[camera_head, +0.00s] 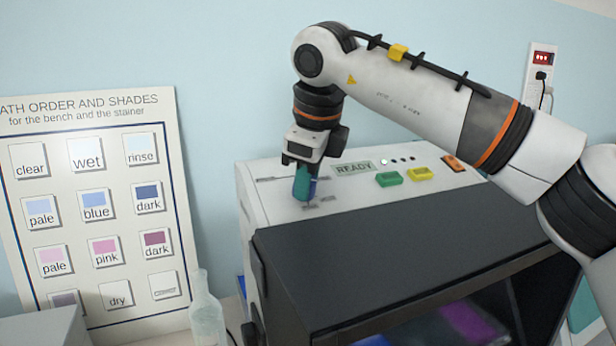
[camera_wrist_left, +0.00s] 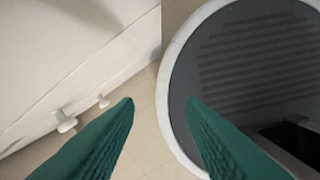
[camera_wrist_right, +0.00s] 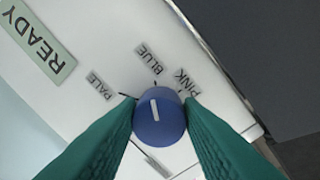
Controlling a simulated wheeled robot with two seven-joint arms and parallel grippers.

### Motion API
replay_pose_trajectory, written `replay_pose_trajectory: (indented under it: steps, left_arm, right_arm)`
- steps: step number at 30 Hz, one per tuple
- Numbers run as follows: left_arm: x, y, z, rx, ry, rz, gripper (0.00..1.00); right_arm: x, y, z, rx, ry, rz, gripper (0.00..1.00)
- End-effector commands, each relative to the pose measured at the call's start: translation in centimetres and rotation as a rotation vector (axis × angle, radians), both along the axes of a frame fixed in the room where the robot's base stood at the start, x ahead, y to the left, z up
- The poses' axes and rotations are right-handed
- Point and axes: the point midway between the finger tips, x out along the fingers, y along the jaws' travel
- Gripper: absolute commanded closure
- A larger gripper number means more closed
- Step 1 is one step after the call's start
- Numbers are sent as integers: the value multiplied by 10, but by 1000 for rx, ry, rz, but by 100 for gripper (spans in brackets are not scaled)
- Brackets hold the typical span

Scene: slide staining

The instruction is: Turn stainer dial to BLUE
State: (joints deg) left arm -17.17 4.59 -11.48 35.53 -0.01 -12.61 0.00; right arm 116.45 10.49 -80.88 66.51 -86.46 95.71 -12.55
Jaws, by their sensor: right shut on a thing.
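The stainer (camera_head: 262,205) is a white machine with a dark sloping front. Its blue round dial (camera_wrist_right: 158,122) sits between the green fingertips of my right gripper (camera_wrist_right: 158,118), which is shut on it. In the head view my right gripper (camera_head: 304,190) reaches down onto the stainer's top from above. The dial's white pointer line points up in the right wrist view, close to the BLUE label (camera_wrist_right: 150,60) and slightly toward the PALE side. The PALE label (camera_wrist_right: 101,85) is left and the PINK label (camera_wrist_right: 186,83) right. My left gripper (camera_wrist_left: 160,102) is open and empty.
A READY display (camera_head: 354,169), a green button (camera_head: 389,179), a yellow button (camera_head: 420,174) and an orange switch (camera_head: 453,163) are on the stainer's top. A shade chart (camera_head: 100,210) and a translucent bottle (camera_head: 206,318) stand left.

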Motion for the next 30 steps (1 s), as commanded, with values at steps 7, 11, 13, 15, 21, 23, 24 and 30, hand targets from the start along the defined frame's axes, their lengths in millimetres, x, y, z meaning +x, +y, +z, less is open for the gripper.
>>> replay_pose_trajectory:
  steps: [7,11,13,15,21,23,24,30]
  left_arm:
    - [0,0,0,0,0,0,64]
    - [0,0,0,0,1,0,64]
    - [0,0,0,0,1,0,64]
    - [0,0,0,0,1,0,64]
    - [0,0,-1,0,1,0,64]
    - [0,0,-2,0,1,1,64]
    - [0,0,-3,0,1,1,64]
    - [0,0,-9,0,1,1,64]
  right_arm:
    - [0,0,2,0,-5,0,90]
    - [0,0,2,1,-4,0,46]
    - [0,0,2,1,-3,0,45]
    - [0,0,1,0,-2,1,45]
    - [-1,0,3,0,-2,1,45]
    - [-3,-1,8,0,-5,1,45]
    - [-5,-1,13,1,-5,1,45]
    - [-20,-5,50,2,-6,0,45]
